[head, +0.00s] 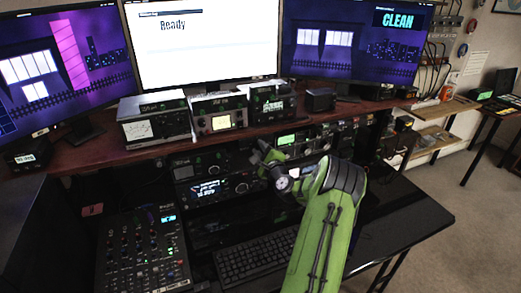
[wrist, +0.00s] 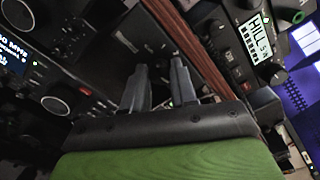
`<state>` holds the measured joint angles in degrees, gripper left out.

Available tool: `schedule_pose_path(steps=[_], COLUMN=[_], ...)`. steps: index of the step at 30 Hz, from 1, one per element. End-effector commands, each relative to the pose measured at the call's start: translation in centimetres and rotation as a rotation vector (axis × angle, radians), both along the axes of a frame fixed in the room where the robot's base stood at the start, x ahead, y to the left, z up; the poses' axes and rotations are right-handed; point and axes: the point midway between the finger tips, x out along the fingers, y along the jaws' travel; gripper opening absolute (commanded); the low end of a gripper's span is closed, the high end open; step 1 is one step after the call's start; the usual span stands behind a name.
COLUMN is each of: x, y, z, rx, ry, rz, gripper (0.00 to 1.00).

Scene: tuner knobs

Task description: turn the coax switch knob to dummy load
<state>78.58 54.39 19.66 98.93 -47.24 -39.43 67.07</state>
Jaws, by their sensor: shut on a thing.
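The fingers are closed on the coax switch knob, which is mostly hidden between the tips. Its pointer and the position labels cannot be read. In the head view my gripper (head: 264,158) reaches the row of equipment below the shelf, and my green arm covers part of that row.
The wooden shelf edge (wrist: 195,45) runs close beside my fingers. A radio with a lit blue display (head: 208,188) stands to the left. A mixer (head: 143,250) and a keyboard (head: 255,256) lie on the desk. The desk's right part (head: 410,215) is clear.

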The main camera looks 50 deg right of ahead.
Motion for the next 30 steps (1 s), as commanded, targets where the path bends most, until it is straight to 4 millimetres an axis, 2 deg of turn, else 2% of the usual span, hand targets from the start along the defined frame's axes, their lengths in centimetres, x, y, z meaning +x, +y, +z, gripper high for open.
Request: schedule_pose_path(steps=[4,5,9,10,20,23,30], x=[-0.1,-0.1,0.0,0.0,-0.6,-2.2,-8.2], y=[0.0,0.0,0.0,0.0,0.3,1.2,4.6], z=[-0.2,-0.2,-0.1,-0.1,-0.2,-0.3,-0.5], rx=[0.004,0.003,0.003,0.002,0.001,0.003,0.006], ry=[0.003,0.003,0.003,0.003,0.003,0.004,0.003], rz=[0.000,0.000,0.000,0.001,-0.001,-0.003,-0.006], gripper=[0.00,0.29,0.50,0.53,0.53,0.53,0.53])
